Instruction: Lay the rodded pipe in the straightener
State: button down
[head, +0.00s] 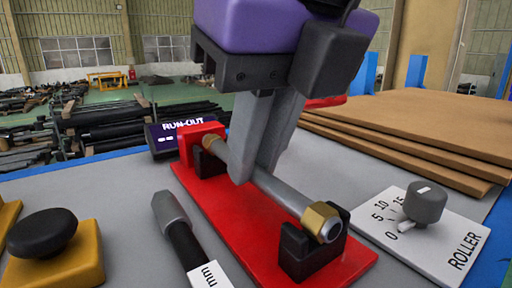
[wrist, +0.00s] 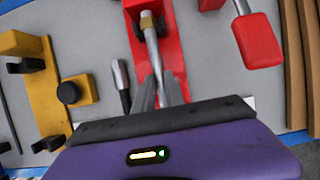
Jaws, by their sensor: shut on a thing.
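The pipe (head: 285,192) is a grey tube with a brass nut (head: 323,220) at its near end and a brass collar at its far end. My gripper (head: 252,175) is shut on the pipe near its middle, from above. The straightener (head: 205,190) is a red base with a near black notched block (head: 303,252) and a far black block (head: 208,163). The pipe runs lengthwise over both blocks, its near end at the near notch; I cannot tell whether it rests fully in them. The wrist view shows the pipe (wrist: 152,45) between the fingers; the gripper body hides its near end.
A RUN-OUT display (head: 180,132) stands behind the straightener. A ROLLER dial (head: 425,203) sits to the right, with brown boards (head: 410,125) beyond. A grey-tipped black tool (head: 178,228) and a yellow block with a black knob (head: 42,233) are to the left.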

jog(key=c, duration=1.3)
grip_release()
jog(key=shift+b+v, duration=0.4)
jog(key=shift+v, duration=3.55)
